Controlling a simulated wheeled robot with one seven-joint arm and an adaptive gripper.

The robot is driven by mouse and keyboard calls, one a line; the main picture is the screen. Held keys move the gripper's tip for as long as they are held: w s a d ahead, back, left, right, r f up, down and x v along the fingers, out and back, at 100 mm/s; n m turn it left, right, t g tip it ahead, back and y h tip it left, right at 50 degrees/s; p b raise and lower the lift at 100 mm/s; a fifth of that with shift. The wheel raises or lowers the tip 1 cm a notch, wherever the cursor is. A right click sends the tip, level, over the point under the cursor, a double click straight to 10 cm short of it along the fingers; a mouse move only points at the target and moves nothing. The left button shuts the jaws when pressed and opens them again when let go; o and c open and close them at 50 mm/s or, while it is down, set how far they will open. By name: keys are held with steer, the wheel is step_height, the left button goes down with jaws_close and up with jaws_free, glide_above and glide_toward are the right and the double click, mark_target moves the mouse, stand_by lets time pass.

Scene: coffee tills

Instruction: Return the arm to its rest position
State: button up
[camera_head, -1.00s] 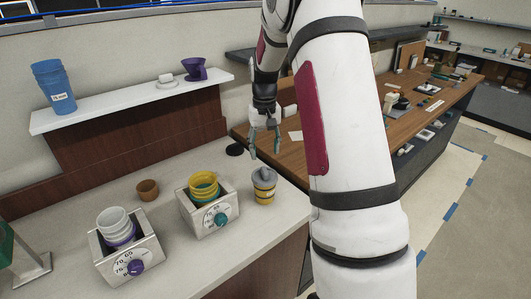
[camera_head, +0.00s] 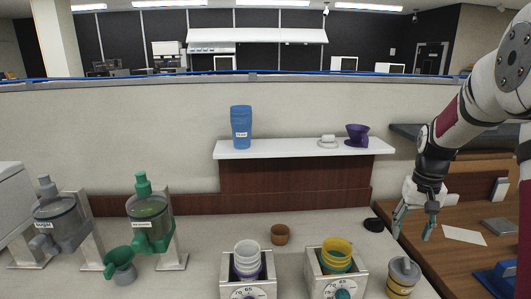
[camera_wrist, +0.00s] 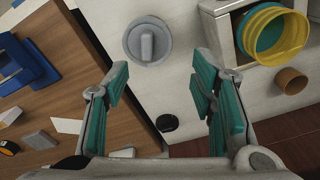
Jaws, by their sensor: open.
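My gripper (camera_head: 413,226) is at the right of the head view, above the edge where the pale counter (camera_head: 210,270) meets the wooden table (camera_head: 455,262). It is open, with nothing between its fingers. In the wrist view my gripper (camera_wrist: 160,100) shows two spread fingers with teal pads. A yellow cup with a grey lid (camera_head: 403,275) stands on the counter below my gripper. Its round lid (camera_wrist: 149,42) also shows in the wrist view, beyond the fingertips. Part of my arm shows at the right edge of the head view.
A brown cup (camera_head: 280,235) and a black disc (camera_head: 374,224) are behind.

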steer(key=s+a+r+n+t, duration=0.2)
steer(key=s+a+r+t, duration=0.1)
steer(key=s+a+r, duration=0.9)
steer(key=s+a+r+n+t, duration=0.2)
steer(key=s+a, duration=0.7)
steer(key=s, duration=0.4)
steer(key=shift+s+r, duration=0.25)
steer(key=shift+r, duration=0.05)
